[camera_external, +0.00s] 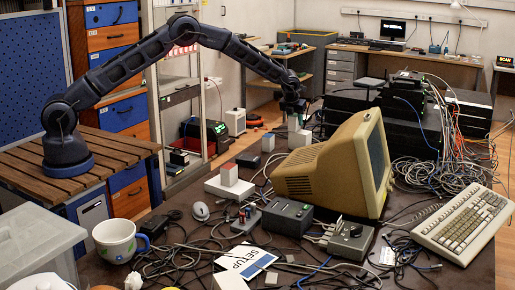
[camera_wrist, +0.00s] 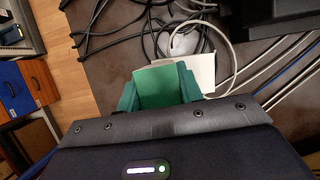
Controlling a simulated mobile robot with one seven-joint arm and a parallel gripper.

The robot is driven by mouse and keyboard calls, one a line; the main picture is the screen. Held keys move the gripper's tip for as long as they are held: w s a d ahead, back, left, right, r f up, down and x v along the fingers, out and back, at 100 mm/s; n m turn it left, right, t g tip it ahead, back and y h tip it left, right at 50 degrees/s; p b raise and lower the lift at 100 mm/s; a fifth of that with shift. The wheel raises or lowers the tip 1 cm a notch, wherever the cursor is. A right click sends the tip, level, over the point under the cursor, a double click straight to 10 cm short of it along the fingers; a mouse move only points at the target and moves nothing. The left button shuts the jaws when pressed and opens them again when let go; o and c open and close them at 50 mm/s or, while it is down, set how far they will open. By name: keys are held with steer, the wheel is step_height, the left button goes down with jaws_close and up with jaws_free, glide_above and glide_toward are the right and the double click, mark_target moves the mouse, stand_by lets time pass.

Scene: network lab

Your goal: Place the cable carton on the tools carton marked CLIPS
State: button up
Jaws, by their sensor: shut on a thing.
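My gripper (camera_external: 293,106) hangs low over the back of the dark table, pointing down. In the wrist view its fingers (camera_wrist: 158,88) are shut on a small carton with a green top (camera_wrist: 160,86), which I take to be the cable carton. In the external view this held carton (camera_external: 294,123) shows as a small pale block under the fingers. A white carton (camera_external: 300,138) stands just below it; its white top (camera_wrist: 203,70) shows beside the held carton in the wrist view. I cannot tell whether the two touch. No CLIPS marking is readable.
A beige monitor (camera_external: 315,172) stands close in front of the white carton. A dark-topped carton (camera_external: 268,143) and a red-topped carton (camera_external: 229,174) stand to the left. Loose cables (camera_wrist: 150,25) lie around. Black equipment (camera_external: 405,115) is stacked to the right.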

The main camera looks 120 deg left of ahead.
steer(key=o, duration=1.1)
steer(key=shift+f, duration=0.1)
steer(key=shift+c, duration=0.2)
steer(key=v, duration=1.2)
